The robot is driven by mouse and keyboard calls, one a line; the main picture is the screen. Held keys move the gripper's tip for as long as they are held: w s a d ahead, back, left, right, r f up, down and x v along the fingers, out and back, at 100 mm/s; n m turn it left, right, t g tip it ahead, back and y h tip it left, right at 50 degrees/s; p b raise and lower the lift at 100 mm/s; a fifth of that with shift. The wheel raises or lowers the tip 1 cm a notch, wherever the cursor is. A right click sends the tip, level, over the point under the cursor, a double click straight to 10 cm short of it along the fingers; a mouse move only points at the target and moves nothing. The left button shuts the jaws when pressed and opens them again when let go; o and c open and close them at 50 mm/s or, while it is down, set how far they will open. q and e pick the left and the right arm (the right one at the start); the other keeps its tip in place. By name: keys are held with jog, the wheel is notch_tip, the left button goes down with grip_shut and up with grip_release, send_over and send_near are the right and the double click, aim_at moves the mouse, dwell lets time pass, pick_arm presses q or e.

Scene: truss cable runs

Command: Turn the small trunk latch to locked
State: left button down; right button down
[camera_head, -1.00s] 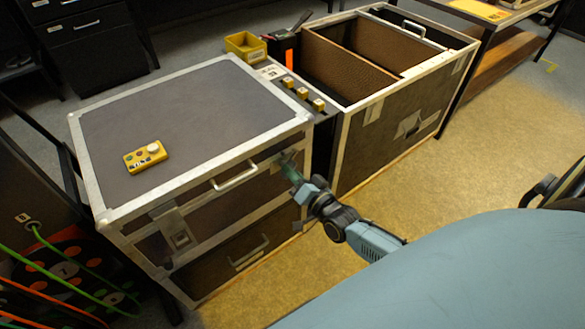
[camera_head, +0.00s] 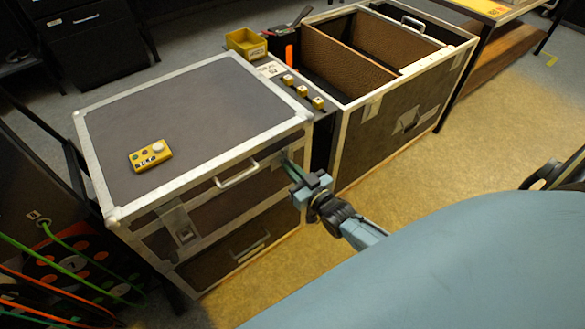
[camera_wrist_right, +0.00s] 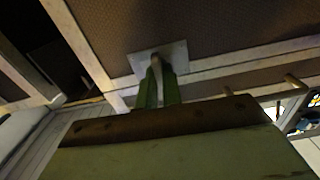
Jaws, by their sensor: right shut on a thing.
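The small trunk (camera_head: 190,120) is a grey case with pale metal edges, its lid closed. Its latch is at the right end of the front face, mostly hidden by my gripper in the head view. The right wrist view shows the pale latch plate (camera_wrist_right: 177,51), with a small part between my fingers. My right gripper (camera_head: 289,166) reaches the latch from the front. In the right wrist view, its green fingers (camera_wrist_right: 158,80) are shut on the latch. I cannot tell the latch's exact angle. My left gripper is not in view.
A yellow control box (camera_head: 151,156) lies on the trunk lid. A handle (camera_head: 237,175) and another catch (camera_head: 182,230) are on its front. A large open trunk (camera_head: 400,120) stands to the right, with a yellow bin (camera_head: 246,43) behind. Cables hang at left. The floor in front is clear.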

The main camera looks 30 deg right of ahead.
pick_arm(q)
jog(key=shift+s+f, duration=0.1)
pick_arm(e)
jog(key=shift+n, duration=0.3)
jog(key=c, duration=1.6)
grip_release()
jog(key=shift+o, duration=0.2)
